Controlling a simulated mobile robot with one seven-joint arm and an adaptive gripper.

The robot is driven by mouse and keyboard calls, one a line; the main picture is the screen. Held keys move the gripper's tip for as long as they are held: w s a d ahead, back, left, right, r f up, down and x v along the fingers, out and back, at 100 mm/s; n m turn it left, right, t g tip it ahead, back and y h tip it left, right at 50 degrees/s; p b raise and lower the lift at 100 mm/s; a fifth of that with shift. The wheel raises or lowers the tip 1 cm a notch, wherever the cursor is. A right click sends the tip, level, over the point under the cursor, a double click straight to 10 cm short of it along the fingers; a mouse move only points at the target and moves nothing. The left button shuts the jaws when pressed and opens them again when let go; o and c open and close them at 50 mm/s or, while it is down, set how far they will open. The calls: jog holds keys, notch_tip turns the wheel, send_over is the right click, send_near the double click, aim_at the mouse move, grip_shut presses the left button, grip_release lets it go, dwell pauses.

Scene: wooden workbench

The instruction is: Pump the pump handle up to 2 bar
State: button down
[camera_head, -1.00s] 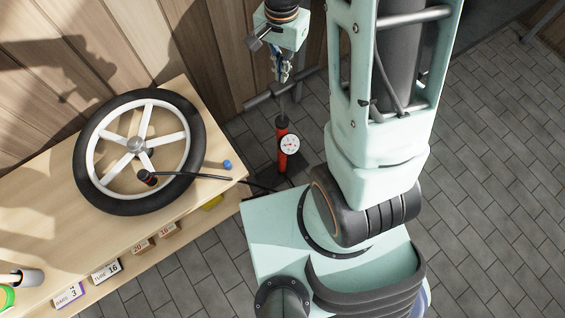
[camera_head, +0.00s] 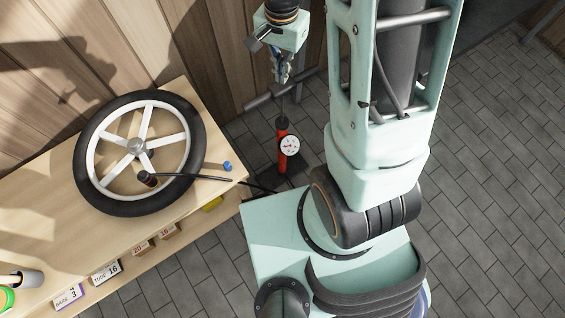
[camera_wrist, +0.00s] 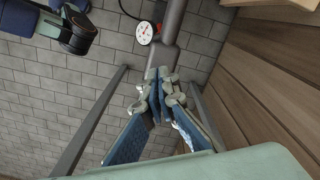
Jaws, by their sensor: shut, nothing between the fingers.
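The pump has a red barrel (camera_head: 282,160) standing upright on the floor beside the bench. Its round white gauge (camera_head: 290,145) faces up; the gauge (camera_wrist: 144,32) also shows in the wrist view, but its reading is too small to tell. The dark crossbar handle (camera_head: 259,102) is above the barrel, with a short length of rod between. My gripper (camera_head: 281,80) points down over the middle of the handle. Its fingers (camera_wrist: 163,75) are shut with nothing between them. I cannot tell whether the fingertips touch the handle, as they hide its middle.
A spoked wheel (camera_head: 187,149) lies on the wooden bench (camera_head: 60,185), with a black hose (camera_head: 195,176) running from it toward the pump. A blue cap (camera_head: 227,166) is at the bench corner. Labelled tags (camera_head: 107,271) line the front edge. A wooden wall (camera_head: 215,45) stands close behind the pump.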

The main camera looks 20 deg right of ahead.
jog(key=b, duration=1.3)
send_over(282, 123)
jog(key=shift+f, duration=8.55)
notch_tip(282, 123, up, 17)
jog(key=p, duration=1.5)
jog(key=shift+r, duration=0.2)
jog(key=shift+f, duration=0.1)
jog(key=shift+w, duration=0.1)
